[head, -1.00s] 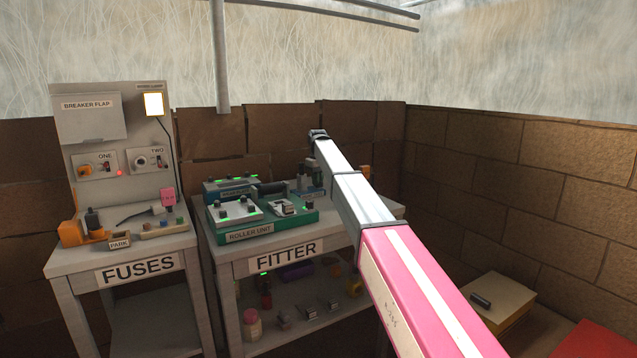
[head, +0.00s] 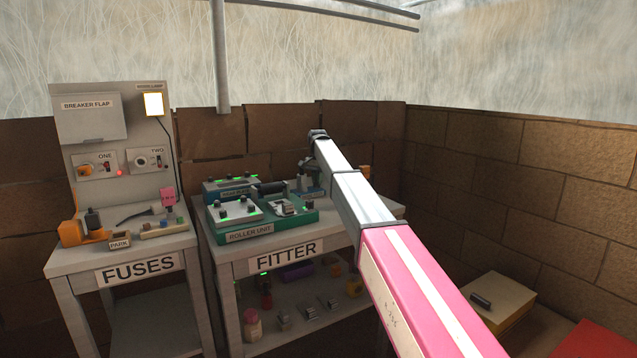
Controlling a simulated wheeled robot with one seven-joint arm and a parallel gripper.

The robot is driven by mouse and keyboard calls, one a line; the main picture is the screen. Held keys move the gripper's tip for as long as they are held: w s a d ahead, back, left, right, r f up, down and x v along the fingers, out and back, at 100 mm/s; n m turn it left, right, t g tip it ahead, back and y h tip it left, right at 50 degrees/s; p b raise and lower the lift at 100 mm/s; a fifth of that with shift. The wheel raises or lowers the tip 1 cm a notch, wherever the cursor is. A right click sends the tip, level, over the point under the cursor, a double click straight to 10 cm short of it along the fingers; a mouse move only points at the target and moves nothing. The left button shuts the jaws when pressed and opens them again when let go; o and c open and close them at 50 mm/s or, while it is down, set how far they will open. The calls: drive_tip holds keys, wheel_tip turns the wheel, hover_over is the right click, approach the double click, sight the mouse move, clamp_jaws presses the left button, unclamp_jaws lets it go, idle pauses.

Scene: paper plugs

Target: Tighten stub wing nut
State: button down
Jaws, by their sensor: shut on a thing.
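My gripper (head: 308,168) is small and partly hidden behind my own arm. It points down at the back right of the FITTER bench (head: 232,262), low over a small blue unit (head: 313,193) with short upright posts. It is shut on what I take to be the stub wing nut, which is too small and covered to make out. The green roller unit (head: 262,233) stands just left and in front, with a dark roller (head: 270,188) and a metal fitting (head: 287,207) on it.
A blue unit (head: 232,184) stands at the bench's back left. The shelf below holds a pink-lidded jar (head: 252,325) and metal parts. The FUSES bench (head: 137,270) is at left. Brick walls close off the back and right. A yellow box (head: 500,298) sits at lower right.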

drive_tip(key=m, duration=0.6)
drive_tip(key=shift+m, duration=0.4)
drive_tip(key=c, duration=1.7)
unclamp_jaws()
drive_tip(key=shift+c, duration=0.2)
clamp_jaws()
drive_tip(key=shift+m, duration=1.6)
drive_tip(key=shift+o, duration=2.3)
unclamp_jaws()
drive_tip(key=shift+r, duration=0.15)
